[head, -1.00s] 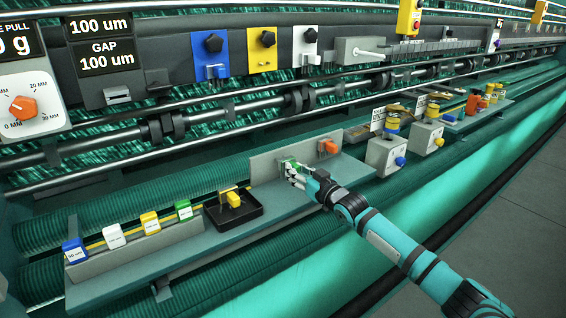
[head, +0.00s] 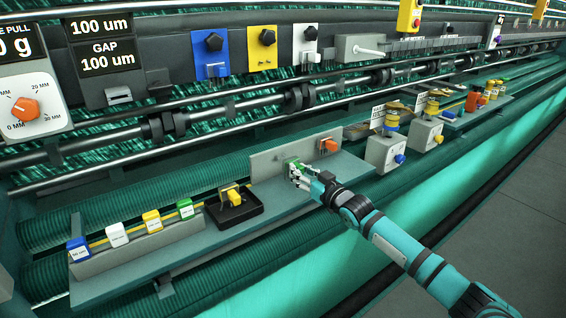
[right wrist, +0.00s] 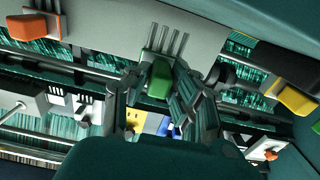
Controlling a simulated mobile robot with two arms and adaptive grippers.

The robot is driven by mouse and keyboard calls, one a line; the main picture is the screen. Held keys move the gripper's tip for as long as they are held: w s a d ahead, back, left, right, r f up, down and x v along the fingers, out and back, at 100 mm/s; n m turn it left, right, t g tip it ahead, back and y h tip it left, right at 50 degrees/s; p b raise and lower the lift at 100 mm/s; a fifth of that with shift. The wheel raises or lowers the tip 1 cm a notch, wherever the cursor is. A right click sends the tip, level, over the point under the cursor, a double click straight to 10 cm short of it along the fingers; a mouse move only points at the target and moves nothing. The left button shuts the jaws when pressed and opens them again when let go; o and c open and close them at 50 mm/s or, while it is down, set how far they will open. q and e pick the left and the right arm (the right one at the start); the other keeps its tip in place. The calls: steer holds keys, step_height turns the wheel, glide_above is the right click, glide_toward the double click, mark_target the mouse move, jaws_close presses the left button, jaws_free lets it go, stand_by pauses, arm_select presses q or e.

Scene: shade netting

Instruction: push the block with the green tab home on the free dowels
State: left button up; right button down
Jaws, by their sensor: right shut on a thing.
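The block with the green tab (head: 292,161) is at the upright grey plate (head: 265,164) on the shelf. In the right wrist view its green tab (right wrist: 160,78) shows between my fingers, and bare metal dowels (right wrist: 172,42) stand beside it on the plate. I cannot tell how far the block sits on the dowels. My right gripper (head: 297,172) is shut on this block, and its fingers (right wrist: 157,90) flank the tab in the wrist view. My fingers hide part of the block. An orange-tabbed block (head: 328,146) sits further right on the same plate. My left gripper is out of view.
A black tray (head: 236,216) with a yellow-tabbed piece lies left of the plate. A grey rack (head: 150,245) with blue, white, yellow and green labelled pieces stands further left. Grey boxes (head: 385,153) stand to the right. The shelf front (head: 270,228) is clear.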

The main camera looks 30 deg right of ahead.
steer(key=shift+s+d+r+p, duration=0.1)
steer(key=shift+s+r+p, duration=0.1)
steer(key=shift+s+p, duration=1.05)
steer(key=shift+s+f, duration=0.1)
steer(key=shift+s, duration=0.55)
steer(key=shift+w, duration=0.1)
